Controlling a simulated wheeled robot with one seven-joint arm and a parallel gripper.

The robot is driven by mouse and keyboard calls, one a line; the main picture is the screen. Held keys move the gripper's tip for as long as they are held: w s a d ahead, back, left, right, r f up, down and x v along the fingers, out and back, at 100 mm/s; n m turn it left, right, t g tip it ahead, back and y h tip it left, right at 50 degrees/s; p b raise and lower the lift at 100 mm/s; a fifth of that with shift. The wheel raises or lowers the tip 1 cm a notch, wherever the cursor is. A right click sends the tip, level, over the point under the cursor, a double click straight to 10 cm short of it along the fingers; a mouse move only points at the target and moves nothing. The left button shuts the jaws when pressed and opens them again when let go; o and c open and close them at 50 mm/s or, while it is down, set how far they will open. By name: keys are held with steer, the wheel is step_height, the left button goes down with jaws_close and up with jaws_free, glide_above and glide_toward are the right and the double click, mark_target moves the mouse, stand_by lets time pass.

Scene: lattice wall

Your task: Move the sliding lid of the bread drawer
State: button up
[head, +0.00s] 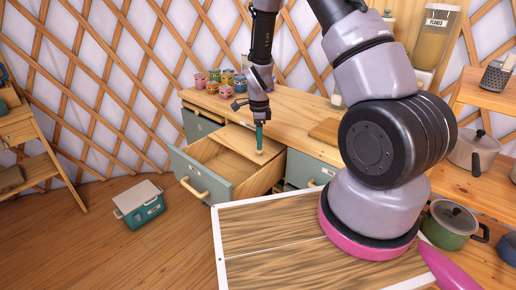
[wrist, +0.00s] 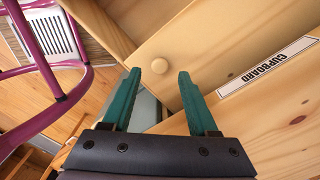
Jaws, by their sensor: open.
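The bread drawer (head: 204,179) is pulled out of the counter. It has a blue-grey front and a wooden bar handle. Its sliding lid (head: 238,142) is a flat wooden panel covering the back part of the drawer; the front part is uncovered. A small round knob (head: 259,152) sits on the lid. In the head view my gripper (head: 259,137) points down just above the knob.
A "CUPBOARD" label (wrist: 284,63) is on the wood at right in the wrist view. Several small pots (head: 214,80) stand on the counter (head: 300,118) behind my gripper. A lidded blue-grey box (head: 139,204) is on the floor at left. Purple tubing (wrist: 45,70) shows at left in the wrist view.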

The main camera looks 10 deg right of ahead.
steer(key=shift+f, duration=2)
jaws_close()
